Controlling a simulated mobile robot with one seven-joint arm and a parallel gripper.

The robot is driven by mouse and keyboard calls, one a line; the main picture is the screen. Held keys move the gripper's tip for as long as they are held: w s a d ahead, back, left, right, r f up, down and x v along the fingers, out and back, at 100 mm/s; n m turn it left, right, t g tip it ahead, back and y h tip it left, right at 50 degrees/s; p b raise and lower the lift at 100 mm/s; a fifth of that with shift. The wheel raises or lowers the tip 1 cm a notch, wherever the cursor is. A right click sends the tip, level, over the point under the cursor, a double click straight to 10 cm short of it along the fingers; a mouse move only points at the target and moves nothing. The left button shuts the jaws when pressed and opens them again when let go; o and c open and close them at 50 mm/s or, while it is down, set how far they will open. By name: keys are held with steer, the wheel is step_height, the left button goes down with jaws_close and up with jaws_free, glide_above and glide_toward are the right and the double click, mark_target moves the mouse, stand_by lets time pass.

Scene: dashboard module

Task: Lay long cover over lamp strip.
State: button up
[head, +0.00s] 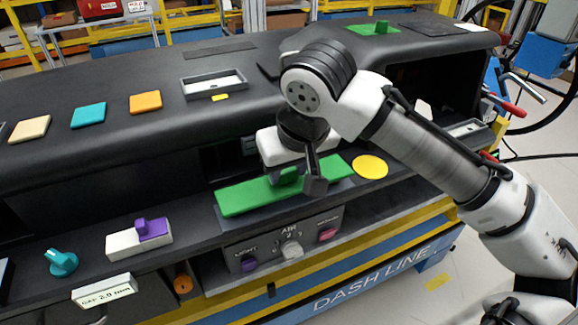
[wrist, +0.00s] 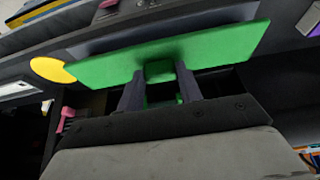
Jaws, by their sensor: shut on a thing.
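The long cover is a green flat bar (head: 240,197) with a raised block grip in its middle. It lies at an angle over a grey pad (head: 325,201) on the dashboard's lower ledge. I cannot tell whether it touches the pad. My gripper (head: 289,176) is shut on the block grip from above. In the wrist view, the fingers of my gripper (wrist: 159,75) stand on both sides of the grip, with the green cover (wrist: 215,48) spread across. A grey framed recess with a white inside (head: 213,84) sits on the upper shelf; I cannot tell whether it is the lamp strip.
A yellow disc (head: 370,167) lies just right of the cover. A knob panel (head: 290,247) is below it. A white block with a purple piece (head: 139,237) and a teal knob (head: 61,262) stand left. A green knobbed plate (head: 373,28) sits at the upper right.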

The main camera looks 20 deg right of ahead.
steer(key=shift+f+b, duration=0.45)
steer(key=shift+f, duration=0.25)
stand_by(0.5)
steer(key=o, duration=1.1)
steer(key=b+v, duration=0.1)
steer(key=v, duration=1.3)
steer(key=shift+f, duration=0.1)
steer(key=shift+s, duration=0.1)
